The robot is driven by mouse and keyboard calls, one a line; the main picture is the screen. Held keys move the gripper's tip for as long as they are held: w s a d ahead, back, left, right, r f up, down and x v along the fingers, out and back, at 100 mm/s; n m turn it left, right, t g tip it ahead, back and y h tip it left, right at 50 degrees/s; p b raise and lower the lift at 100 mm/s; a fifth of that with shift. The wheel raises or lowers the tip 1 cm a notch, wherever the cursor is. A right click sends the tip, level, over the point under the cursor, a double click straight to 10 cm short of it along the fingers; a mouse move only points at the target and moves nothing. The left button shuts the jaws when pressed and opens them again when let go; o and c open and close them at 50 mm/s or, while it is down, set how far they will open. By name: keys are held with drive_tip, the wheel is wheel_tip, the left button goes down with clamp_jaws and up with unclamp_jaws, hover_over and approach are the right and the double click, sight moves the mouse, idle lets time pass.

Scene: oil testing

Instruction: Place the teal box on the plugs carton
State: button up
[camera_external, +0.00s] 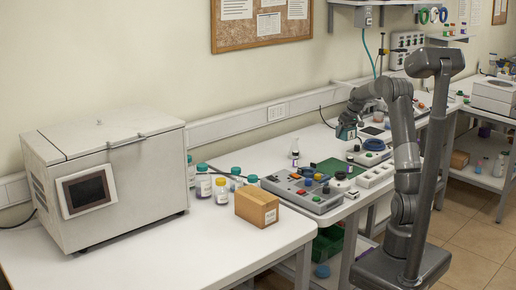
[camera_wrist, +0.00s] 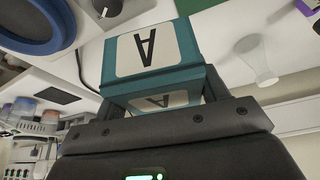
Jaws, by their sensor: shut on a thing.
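The teal box (camera_wrist: 153,55) has white labels with a black letter A. My gripper (camera_wrist: 165,98) is shut on it, with one finger at each side in the wrist view. In the external view the teal box (camera_external: 346,132) is small and held above the back of the right-hand bench. A brown cardboard carton (camera_external: 257,207), which looks like the plugs carton, stands near the right edge of the left table. Its print is too small to read. The held box is well away from it, farther back and to the right.
Several lidded bottles (camera_external: 221,190) stand just behind the carton. A large white oven-like unit (camera_external: 105,178) fills the left table's back. A grey control box (camera_external: 302,190) with coloured knobs, a green mat (camera_external: 334,168) and a flask (camera_external: 295,157) lie between carton and arm.

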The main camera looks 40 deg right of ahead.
drive_tip(key=shift+s+d+r, duration=0.4)
drive_tip(key=shift+s, duration=0.15)
drive_tip(key=a+r+n+y, duration=0.2)
drive_tip(key=a+r+n, duration=0.15)
drive_tip(key=a, duration=0.85)
drive_tip(key=a+r+n+g+y, duration=0.15)
drive_tip(key=a+n, duration=0.25)
drive_tip(key=a, duration=0.7)
drive_tip(key=a+r+n+t+y, duration=0.1)
drive_tip(key=a+r+n, duration=0.25)
drive_tip(key=a, duration=0.85)
drive_tip(key=n+g+y, duration=0.2)
drive_tip(key=n+g, duration=0.2)
drive_tip(key=n, duration=0.5)
hover_over(257, 194)
drive_tip(key=d, duration=0.2)
drive_tip(key=shift+h, duration=0.25)
wheel_tip(257, 194, down, 5)
drive_tip(key=shift+d+f, duration=0.1)
drive_tip(key=shift+d, duration=0.05)
drive_tip(key=shift+a+f, duration=0.2)
drive_tip(key=shift+f, duration=0.1)
wheel_tip(257, 194, down, 4)
drive_tip(key=shift+r, duration=0.15)
